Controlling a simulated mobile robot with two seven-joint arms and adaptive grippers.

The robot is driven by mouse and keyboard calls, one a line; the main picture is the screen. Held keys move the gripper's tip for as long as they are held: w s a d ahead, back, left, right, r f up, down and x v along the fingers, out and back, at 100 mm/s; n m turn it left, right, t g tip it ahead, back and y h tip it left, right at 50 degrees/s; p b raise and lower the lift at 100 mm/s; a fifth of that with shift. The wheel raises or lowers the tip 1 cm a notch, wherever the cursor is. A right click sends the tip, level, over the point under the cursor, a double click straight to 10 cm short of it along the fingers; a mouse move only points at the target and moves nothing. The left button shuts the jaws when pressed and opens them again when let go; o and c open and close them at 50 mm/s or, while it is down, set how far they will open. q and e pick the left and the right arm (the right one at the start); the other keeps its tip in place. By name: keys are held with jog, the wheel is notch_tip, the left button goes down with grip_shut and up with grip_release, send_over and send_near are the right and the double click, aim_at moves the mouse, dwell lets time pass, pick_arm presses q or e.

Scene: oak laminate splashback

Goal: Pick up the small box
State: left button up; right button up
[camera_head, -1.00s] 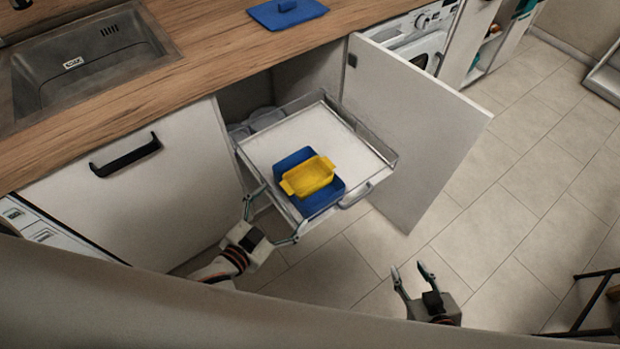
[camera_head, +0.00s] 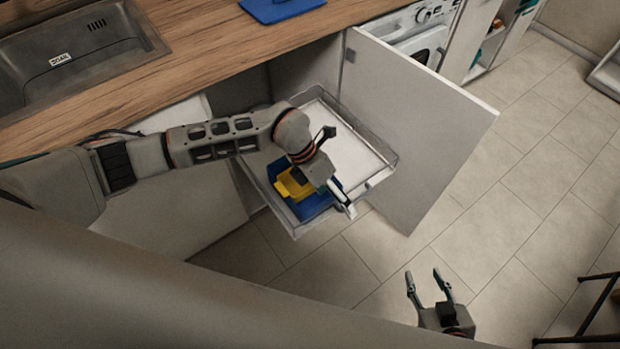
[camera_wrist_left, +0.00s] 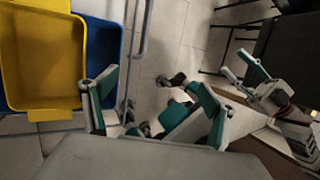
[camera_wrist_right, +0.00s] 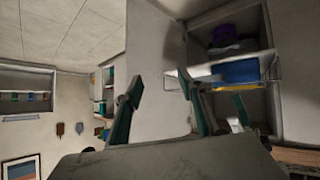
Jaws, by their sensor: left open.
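The small yellow box (camera_head: 293,187) sits in a larger blue box (camera_head: 312,208) on the pulled-out wire-sided drawer (camera_head: 345,148). My left gripper (camera_head: 337,172) is open over the drawer, and its wrist covers part of the yellow box. In the left wrist view, the yellow box (camera_wrist_left: 40,60) and blue box (camera_wrist_left: 106,45) lie at the left edge. There the left gripper (camera_wrist_left: 140,92) has its fingers spread beside the boxes, with nothing between them. My right gripper (camera_head: 423,276) is open and empty above the floor, away from the drawer.
An open white cabinet door (camera_head: 425,130) stands to the right of the drawer. The wooden worktop (camera_head: 210,70) with a sink (camera_head: 75,60) and a blue board (camera_head: 280,8) lies behind.

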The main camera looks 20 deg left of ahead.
pick_arm(q)
jog(key=w+a+t+y, duration=0.2)
jog(key=w+a+y, duration=0.3)
jog(key=w+a, duration=0.55)
jog(key=f, duration=0.2)
jog(key=s+f+b, duration=0.1)
jog(key=f, duration=0.2)
jog(key=f+b, duration=0.1)
jog(key=f, duration=0.1)
jog(key=shift+s+a+f, duration=0.15)
jog(key=shift+a+f, duration=0.05)
jog(key=shift+f, duration=0.15)
jog(key=shift+r, duration=0.15)
jog(key=c, duration=1.3)
jog(key=shift+r, duration=0.1)
